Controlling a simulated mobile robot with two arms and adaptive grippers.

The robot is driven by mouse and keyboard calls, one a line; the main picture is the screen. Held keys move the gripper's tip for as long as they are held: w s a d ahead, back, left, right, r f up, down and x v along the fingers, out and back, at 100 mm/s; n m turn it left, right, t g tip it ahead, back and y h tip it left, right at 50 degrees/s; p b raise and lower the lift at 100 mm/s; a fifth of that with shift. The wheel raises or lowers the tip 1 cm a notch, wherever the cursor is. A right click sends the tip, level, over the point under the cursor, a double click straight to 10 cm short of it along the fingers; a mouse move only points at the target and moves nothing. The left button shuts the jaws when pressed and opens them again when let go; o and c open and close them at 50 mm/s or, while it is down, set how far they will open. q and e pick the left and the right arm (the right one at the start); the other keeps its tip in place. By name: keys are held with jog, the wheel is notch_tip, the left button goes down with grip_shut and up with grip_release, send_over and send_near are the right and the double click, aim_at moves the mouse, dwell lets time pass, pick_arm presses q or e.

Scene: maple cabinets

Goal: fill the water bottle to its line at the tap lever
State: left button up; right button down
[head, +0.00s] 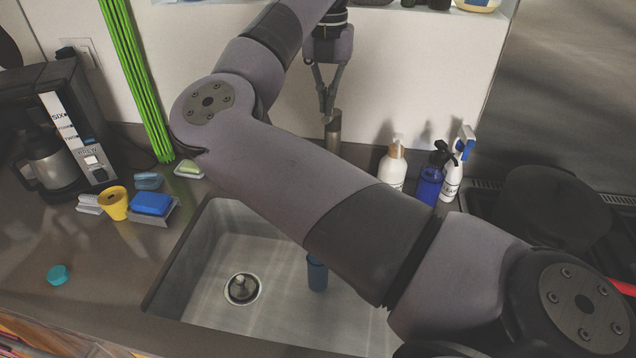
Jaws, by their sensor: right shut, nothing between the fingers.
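A blue bottle (317,273) stands in the sink (210,262); my right arm hides its upper part. Its fill line and water level cannot be made out. A metal post (333,132), which looks like part of the tap, rises behind the sink, and my arm covers its lower part and any spout. My right gripper (327,117) points down with its fingers shut and empty, at the top of this post. I cannot tell whether they touch. My left gripper is not in view.
A teal cap (57,274) lies on the left counter. A yellow cup (115,203), a blue sponge (151,203) and a coffee maker (66,130) stand left of the sink. A white pump bottle (392,165) and a blue spray bottle (430,178) stand behind it, right of the post.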

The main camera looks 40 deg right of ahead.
notch_tip(320, 180, down, 2)
jog(key=shift+f+b, duration=0.1)
jog(key=shift+b, duration=0.55)
jog(key=shift+w+r+p, duration=0.1)
jog(key=shift+r+p, duration=0.5)
jog(key=shift+r, duration=0.2)
notch_tip(320, 180, up, 6)
jog(key=p, duration=0.3)
jog(key=shift+p, duration=0.35)
jog(key=shift+f, duration=0.1)
